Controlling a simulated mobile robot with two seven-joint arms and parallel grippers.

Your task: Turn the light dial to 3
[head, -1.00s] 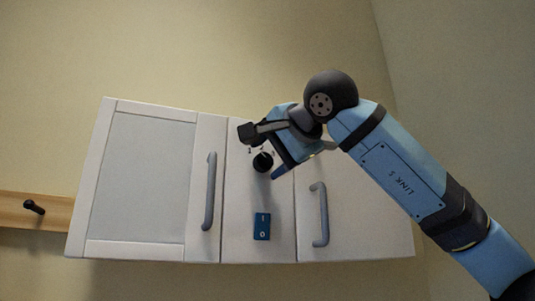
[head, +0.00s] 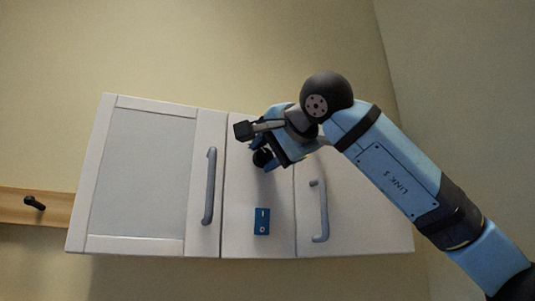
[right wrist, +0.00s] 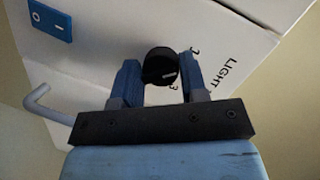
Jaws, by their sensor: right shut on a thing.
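The light dial (head: 261,159) is a round black knob on the white middle panel of the wall cabinet, partly covered by my right gripper (head: 270,152) in the head view. In the right wrist view the dial (right wrist: 159,62) sits between the two blue fingers of my right gripper (right wrist: 160,75), which is shut on it. A pale pointer mark shows on the dial's lower right. A small "3" is printed just below it, another number to the right, and "LIGHT" (right wrist: 232,70) beyond. My left gripper is not in view.
A blue rocker switch (head: 262,221) marked I and 0 is below the dial. Grey bar handles stand left (head: 209,187) and right (head: 319,211) of it. A wooden rail with a dark peg (head: 34,203) is on the wall at far left.

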